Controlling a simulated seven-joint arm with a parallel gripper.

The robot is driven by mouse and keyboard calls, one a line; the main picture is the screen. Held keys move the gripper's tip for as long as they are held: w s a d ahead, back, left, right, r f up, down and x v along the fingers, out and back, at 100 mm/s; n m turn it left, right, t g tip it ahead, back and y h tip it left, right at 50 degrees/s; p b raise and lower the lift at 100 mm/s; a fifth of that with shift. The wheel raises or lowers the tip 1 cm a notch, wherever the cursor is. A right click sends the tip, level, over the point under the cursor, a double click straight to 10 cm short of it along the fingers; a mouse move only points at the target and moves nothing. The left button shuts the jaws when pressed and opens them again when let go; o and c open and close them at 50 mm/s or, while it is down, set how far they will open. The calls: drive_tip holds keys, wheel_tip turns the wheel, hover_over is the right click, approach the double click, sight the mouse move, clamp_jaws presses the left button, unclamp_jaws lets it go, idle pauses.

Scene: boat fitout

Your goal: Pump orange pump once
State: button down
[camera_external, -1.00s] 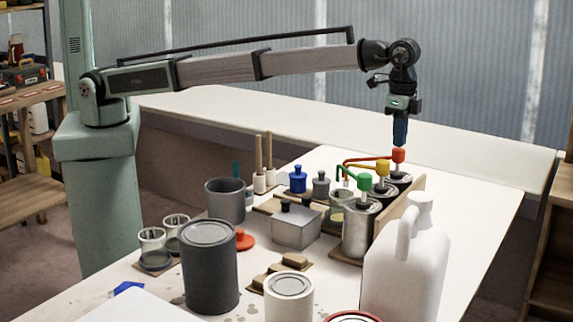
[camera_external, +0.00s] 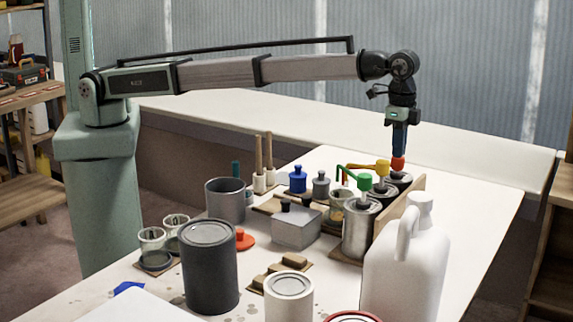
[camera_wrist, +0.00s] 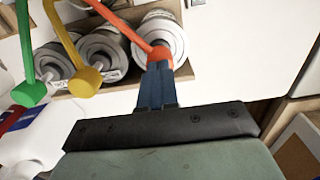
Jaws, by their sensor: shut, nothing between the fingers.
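The orange pump (camera_external: 398,163) tops the farthest can in a row of three pump cans. In the wrist view the orange pump head (camera_wrist: 158,53) sits on its metal can (camera_wrist: 172,34). My gripper (camera_external: 399,153) is shut and empty, pointing straight down with its fingertips on top of the orange head. In the wrist view my gripper (camera_wrist: 157,70) meets the head's near edge. The orange head sits low, close to its can lid, and its spout is mostly hidden behind the yellow pump in the external view.
The yellow pump (camera_external: 383,168) and green pump (camera_external: 364,182) stand in front in the same wooden rack (camera_external: 413,190). A white jug (camera_external: 405,265) stands nearer the camera. A grey box (camera_external: 297,232) and several cans and cups are to the left. The table right of the rack is clear.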

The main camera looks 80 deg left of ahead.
drive_tip(key=shift+f, duration=0.3)
drive_tip(key=shift+r, duration=2.1)
drive_tip(key=shift+r, duration=0.15)
drive_tip(key=shift+r, duration=1.35)
